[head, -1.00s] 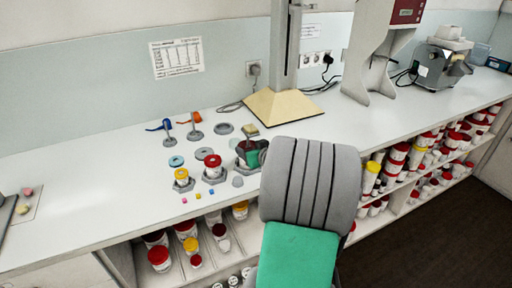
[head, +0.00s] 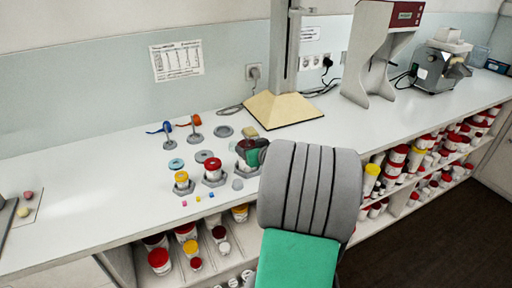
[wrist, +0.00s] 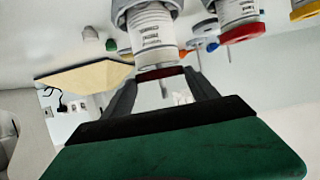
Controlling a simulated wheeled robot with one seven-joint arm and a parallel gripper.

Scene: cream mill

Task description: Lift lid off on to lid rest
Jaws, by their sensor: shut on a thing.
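In the wrist view my gripper (wrist: 160,80) has its two dark fingers on either side of a dark red lid (wrist: 158,74). The lid is at the mouth of a white labelled jar (wrist: 155,30); I cannot tell whether it has parted from the jar. The jar sits in a grey holder. In the head view my gripper (head: 248,148) is at the rightmost of three jar places and hides most of that jar. I cannot tell which flat disc is the lid rest; a grey disc (head: 223,131) lies behind.
A red-lidded jar (head: 212,165) and a yellow-lidded jar (head: 182,178) stand to the left in grey holders. A beige-based column (head: 285,105) is at the back. The left counter is mostly clear.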

